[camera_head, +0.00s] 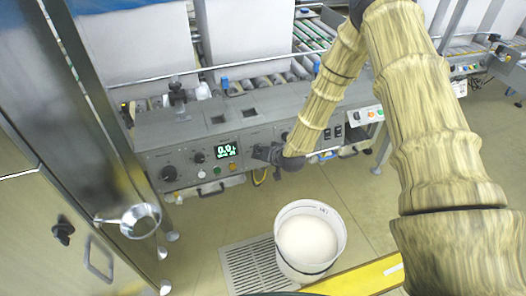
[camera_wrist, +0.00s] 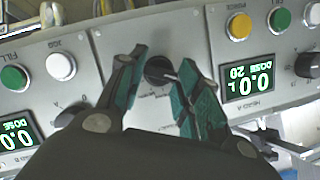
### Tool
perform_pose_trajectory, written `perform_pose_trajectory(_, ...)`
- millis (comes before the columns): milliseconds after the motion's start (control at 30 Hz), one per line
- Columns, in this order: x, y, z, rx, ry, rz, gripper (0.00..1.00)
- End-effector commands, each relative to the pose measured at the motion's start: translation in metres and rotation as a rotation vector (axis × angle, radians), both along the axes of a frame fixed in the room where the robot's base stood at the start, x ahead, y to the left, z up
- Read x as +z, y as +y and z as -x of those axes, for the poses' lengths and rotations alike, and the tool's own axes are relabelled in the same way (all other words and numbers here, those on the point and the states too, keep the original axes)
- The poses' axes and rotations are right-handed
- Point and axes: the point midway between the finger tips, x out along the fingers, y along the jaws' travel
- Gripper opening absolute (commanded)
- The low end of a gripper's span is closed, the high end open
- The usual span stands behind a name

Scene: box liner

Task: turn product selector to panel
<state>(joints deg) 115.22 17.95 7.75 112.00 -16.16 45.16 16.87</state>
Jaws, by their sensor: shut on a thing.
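In the wrist view a black round selector knob (camera_wrist: 158,72) sits on a grey panel face (camera_wrist: 110,42) between the two green-padded fingertips of my gripper (camera_wrist: 163,75). The fingers are closed on the knob from both sides. A pale pointer line shows on the knob; its label is too small to read. In the head view my gripper (camera_head: 267,154) is at the front of the grey control panel (camera_head: 190,133), right of a lit green display (camera_head: 227,150). The knob is hidden there behind my gripper.
In the wrist view, green displays (camera_wrist: 249,83) and coloured buttons flank the knob. In the head view a black knob (camera_head: 168,173) is at the panel's left. A white bucket (camera_head: 290,262) stands on the floor beside a grate (camera_head: 250,268).

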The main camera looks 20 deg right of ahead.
Motion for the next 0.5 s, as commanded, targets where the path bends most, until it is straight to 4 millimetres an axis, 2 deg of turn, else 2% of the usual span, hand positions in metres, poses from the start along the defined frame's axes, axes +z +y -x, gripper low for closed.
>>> perform_pose_trajectory(200,0.0003,0.0006,0.0006,0.036,-0.002,0.103,0.1)
perform_pose_trajectory(500,-0.0007,0.0012,0.0009,0.059,-0.003,0.17,0.1)
